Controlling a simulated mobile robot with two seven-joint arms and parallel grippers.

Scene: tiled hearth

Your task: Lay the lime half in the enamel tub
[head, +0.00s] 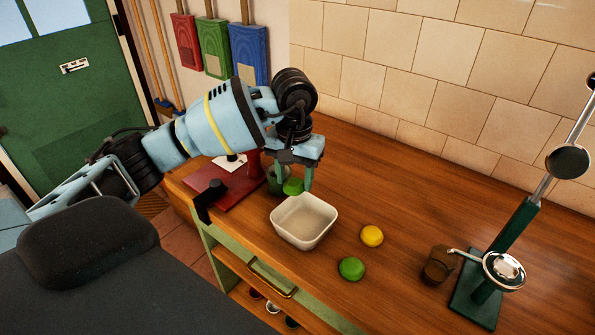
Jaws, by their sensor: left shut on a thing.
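My left gripper (293,178) points down over the wooden counter and is shut on a small green round thing, which looks like the lime half (293,187). The fingers partly cover it. The enamel tub (275,217) is white, square with rounded corners, upright and empty. It stands on the counter just in front of the gripper, and the held lime half shows just beyond its far left rim. My right gripper is out of view.
A green round piece (351,268) and a yellow one (372,236) lie right of the tub. A brown cup (438,265) stands by a green-based metal press (482,290). A red stand (228,192) is left of the gripper. The counter's back right is clear.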

